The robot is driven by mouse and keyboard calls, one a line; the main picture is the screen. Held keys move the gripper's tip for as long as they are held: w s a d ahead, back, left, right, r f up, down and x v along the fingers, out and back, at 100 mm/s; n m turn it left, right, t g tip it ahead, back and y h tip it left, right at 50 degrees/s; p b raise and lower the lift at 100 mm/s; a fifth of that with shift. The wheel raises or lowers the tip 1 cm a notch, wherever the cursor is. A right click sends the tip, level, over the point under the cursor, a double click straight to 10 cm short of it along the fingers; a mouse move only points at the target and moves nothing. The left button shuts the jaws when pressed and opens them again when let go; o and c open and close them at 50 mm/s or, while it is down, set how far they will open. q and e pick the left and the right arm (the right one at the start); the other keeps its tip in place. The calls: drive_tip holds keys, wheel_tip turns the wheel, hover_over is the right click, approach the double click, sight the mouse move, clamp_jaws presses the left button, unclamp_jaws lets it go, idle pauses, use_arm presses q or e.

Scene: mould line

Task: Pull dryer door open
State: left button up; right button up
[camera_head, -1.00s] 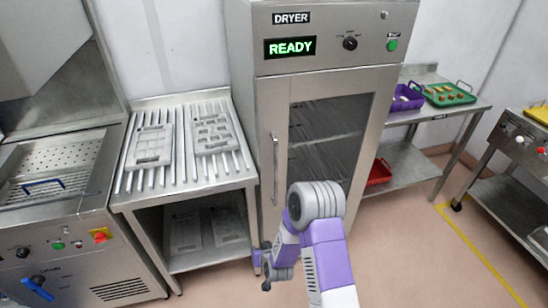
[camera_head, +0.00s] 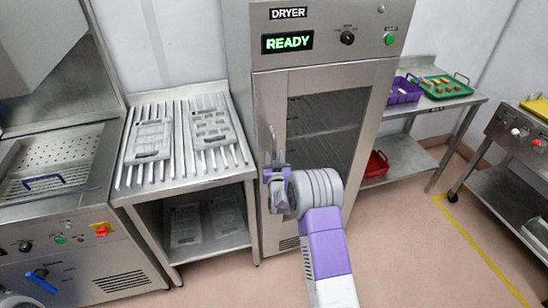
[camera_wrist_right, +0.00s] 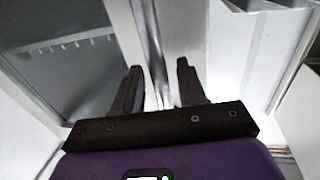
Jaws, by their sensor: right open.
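The dryer (camera_head: 310,55) is a tall steel cabinet with a green READY display. Its glass-panelled door (camera_head: 325,140) is closed. The vertical bar handle (camera_head: 272,143) is on the door's left side; its lower part is hidden behind my gripper. My right gripper (camera_head: 273,176) is at the handle, with its arm across the lower door. In the right wrist view, the open fingers (camera_wrist_right: 159,68) stand on either side of the handle bar (camera_wrist_right: 154,45), with gaps visible. Whether the bar is fully between the fingertips in depth is hard to tell. My left gripper is not in view.
A slatted steel table (camera_head: 188,150) with moulds stands close left of the dryer. To the right, a steel table holds a purple basket (camera_head: 403,92) and a green tray (camera_head: 446,86); a red bin (camera_head: 376,165) is below. The floor in front right is clear.

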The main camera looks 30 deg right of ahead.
drive_tip(key=shift+w+d, duration=0.2)
drive_tip(key=shift+w, duration=0.15)
clamp_jaws()
